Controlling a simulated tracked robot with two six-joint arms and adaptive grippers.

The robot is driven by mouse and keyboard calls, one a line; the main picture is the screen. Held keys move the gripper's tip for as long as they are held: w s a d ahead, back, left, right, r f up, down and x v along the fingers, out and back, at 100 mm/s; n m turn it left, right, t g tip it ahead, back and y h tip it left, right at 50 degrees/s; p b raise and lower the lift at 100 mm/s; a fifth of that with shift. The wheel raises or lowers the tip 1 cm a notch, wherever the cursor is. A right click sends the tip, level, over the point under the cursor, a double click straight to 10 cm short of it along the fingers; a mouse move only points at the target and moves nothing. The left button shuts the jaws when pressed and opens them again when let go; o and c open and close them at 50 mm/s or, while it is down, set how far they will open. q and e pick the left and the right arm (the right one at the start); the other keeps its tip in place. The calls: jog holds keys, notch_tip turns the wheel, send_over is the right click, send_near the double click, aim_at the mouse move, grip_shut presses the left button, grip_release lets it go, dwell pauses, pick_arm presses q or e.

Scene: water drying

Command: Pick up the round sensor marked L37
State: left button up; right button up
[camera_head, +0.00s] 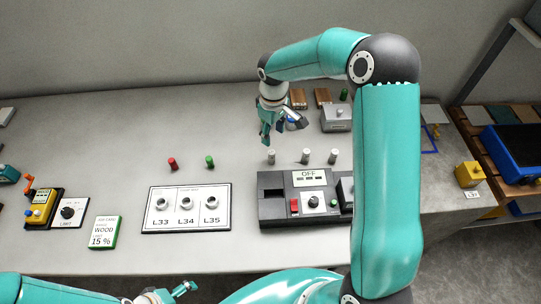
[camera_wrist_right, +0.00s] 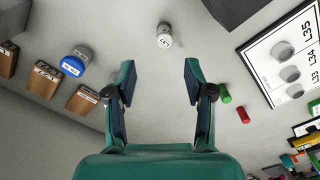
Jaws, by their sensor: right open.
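Three small pale cylinders stand behind the black device: left (camera_head: 271,157), middle (camera_head: 305,155) and right (camera_head: 333,156). Their marks are too small to read in the head view. The right wrist view shows one white round cylinder (camera_wrist_right: 164,36) with a dark mark on top that I cannot read surely as L37. It lies just beyond my right fingertips, roughly centred between them and not touching. My right gripper (camera_head: 265,138) is open and empty above the table; it also shows in the wrist view (camera_wrist_right: 159,68). My left gripper (camera_head: 184,288) is at the front edge; its opening is unclear.
A blue round piece (camera_wrist_right: 72,65) and wooden blocks (camera_wrist_right: 46,78) lie left in the wrist view. The L33–L35 panel (camera_head: 187,229), red (camera_head: 173,164) and green (camera_head: 210,162) cylinders, and the black device (camera_head: 275,213) marked OFF are nearby. The back left table is clear.

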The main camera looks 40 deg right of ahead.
aim_at(271, 151)
notch_tip(271, 151, down, 3)
jog(key=shift+f, duration=0.2)
jog(key=shift+s+a+f+p, duration=0.1)
jog(key=shift+f+p, duration=0.25)
jog(key=shift+w+a+f+p, duration=0.15)
jog(key=shift+f+p, duration=0.2)
jog(key=shift+f, duration=0.85)
jog(key=shift+w+a+f+p, duration=0.1)
jog(key=shift+f+p, duration=0.25)
jog(key=shift+f, duration=0.8)
grip_shut()
